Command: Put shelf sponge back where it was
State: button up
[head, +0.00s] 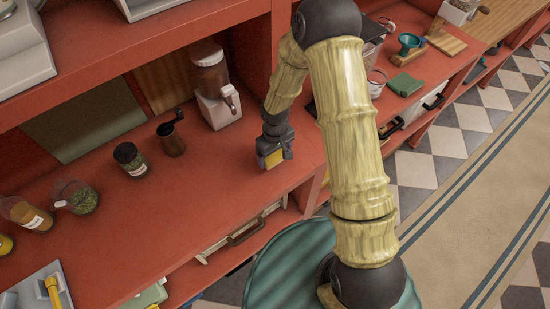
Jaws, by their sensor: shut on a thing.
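My gripper (275,150) is at the right part of the red shelf board (215,190), close to its surface. It is shut on a small yellow block, which looks like the sponge (271,160). The jaws hide much of the sponge. I cannot tell whether its underside touches the board.
A white dispenser (217,105), a dark grinder (171,140) and several jars (130,158) stand to the left of my gripper. A drawer handle (246,232) shows below the board. A green block (406,84) lies on the far right section. The board's front middle is clear.

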aim_at(275, 155)
notch_tip(275, 155, down, 4)
jog(key=shift+w+r+p, duration=0.15)
jog(key=shift+r+p, duration=0.1)
jog(key=shift+p, duration=0.15)
jog(key=shift+a, duration=0.15)
jog(key=shift+s+f, duration=0.15)
jog(key=shift+s, duration=0.05)
jog(key=o, duration=0.8)
jog(key=shift+d, duration=0.25)
jog(key=shift+a, duration=0.1)
jog(key=shift+r, duration=0.25)
notch_tip(275, 155, up, 12)
jog(key=b, duration=0.3)
